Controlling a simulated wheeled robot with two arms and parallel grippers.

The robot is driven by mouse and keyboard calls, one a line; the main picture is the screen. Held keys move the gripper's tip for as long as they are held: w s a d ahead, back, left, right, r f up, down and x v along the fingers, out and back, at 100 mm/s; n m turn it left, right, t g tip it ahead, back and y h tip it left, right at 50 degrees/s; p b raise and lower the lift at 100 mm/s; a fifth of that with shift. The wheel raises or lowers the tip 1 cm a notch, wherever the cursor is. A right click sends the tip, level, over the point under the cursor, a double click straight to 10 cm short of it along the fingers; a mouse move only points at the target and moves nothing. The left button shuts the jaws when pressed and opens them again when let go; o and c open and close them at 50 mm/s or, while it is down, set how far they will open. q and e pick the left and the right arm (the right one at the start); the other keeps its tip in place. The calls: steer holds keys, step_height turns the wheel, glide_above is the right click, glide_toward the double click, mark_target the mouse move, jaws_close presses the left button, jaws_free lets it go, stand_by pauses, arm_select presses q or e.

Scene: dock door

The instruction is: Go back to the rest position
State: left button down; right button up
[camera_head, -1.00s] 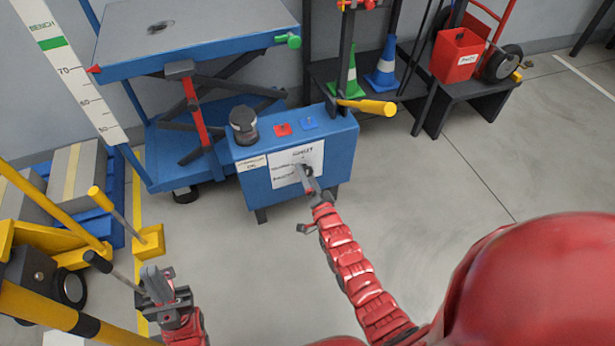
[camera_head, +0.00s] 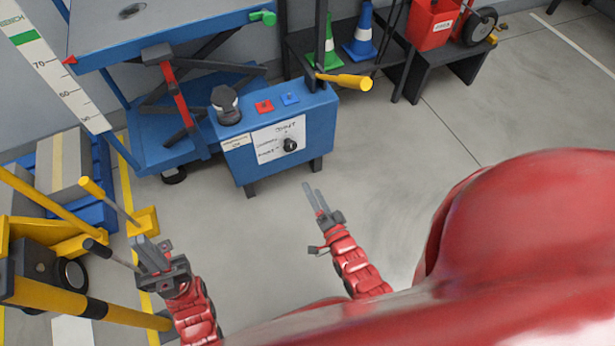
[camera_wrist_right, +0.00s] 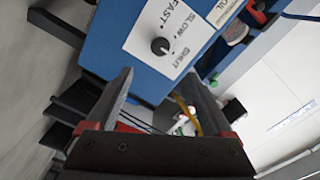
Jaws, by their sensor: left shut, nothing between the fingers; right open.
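My right gripper (camera_head: 313,196) is open and empty over the bare floor, in front of the blue control box (camera_head: 228,160) and apart from it. In the right wrist view its two fingers (camera_wrist_right: 155,100) stand apart, with the black knob (camera_wrist_right: 160,46) beyond them. The knob sits on a white label with the words FAST, SLOW and SHUT; it also shows in the head view (camera_head: 289,145). My left gripper (camera_head: 148,252) is shut and empty at the lower left, beside the yellow-framed equipment.
A blue lift table (camera_head: 165,50) stands behind the box. A yellow-handled lever (camera_head: 345,81) sticks out above the box's right end. Yellow bars (camera_head: 50,205) and a grey carton (camera_head: 68,160) are at the left. Green (camera_head: 325,50) and blue cones (camera_head: 362,42) stand on a dark shelf. Floor at right is clear.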

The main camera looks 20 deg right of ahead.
steer(key=shift+s, duration=0.4)
